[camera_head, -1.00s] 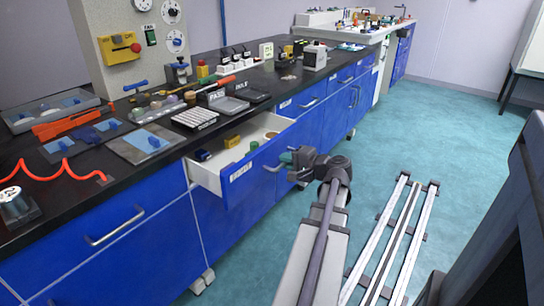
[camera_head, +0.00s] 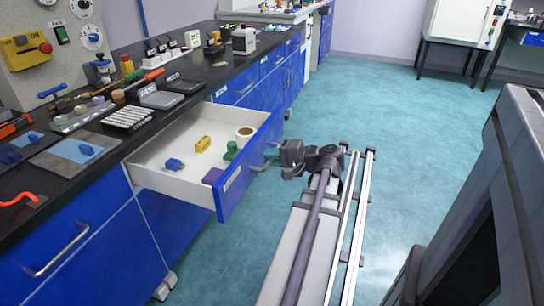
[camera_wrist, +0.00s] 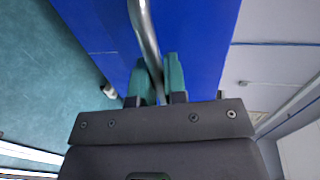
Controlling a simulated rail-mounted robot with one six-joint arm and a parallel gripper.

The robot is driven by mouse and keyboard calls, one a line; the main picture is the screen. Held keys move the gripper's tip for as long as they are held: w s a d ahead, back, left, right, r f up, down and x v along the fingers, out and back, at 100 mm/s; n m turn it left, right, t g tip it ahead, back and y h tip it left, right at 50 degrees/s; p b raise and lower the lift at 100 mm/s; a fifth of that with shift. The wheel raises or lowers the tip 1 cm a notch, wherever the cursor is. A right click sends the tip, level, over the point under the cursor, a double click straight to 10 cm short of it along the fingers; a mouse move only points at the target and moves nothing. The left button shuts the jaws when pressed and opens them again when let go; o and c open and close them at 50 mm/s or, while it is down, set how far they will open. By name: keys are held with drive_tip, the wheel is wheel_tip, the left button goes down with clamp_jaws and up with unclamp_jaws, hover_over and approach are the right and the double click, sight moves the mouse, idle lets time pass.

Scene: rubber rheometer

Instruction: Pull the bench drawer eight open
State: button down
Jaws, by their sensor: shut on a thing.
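The bench drawer (camera_head: 240,181) stands pulled out from the blue bench, with a white inside and a blue front. Its label is too small to read. In the head view my gripper (camera_head: 270,160) is at the drawer's front, at its metal handle. In the wrist view my gripper (camera_wrist: 156,84) has its green fingers shut on the curved metal handle (camera_wrist: 145,32), with the blue drawer front behind it.
The black bench top (camera_head: 45,182) holds trays, tools and small devices. A closed blue drawer with a handle (camera_head: 57,250) is at the lower left. Floor rails (camera_head: 352,215) run beside my arm.

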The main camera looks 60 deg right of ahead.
drive_tip(key=c, duration=1.2)
unclamp_jaws()
drive_tip(key=p+v, duration=0.2)
drive_tip(key=v, duration=0.8)
drive_tip(key=shift+s+d, duration=0.1)
drive_tip(key=shift+s, duration=0.25)
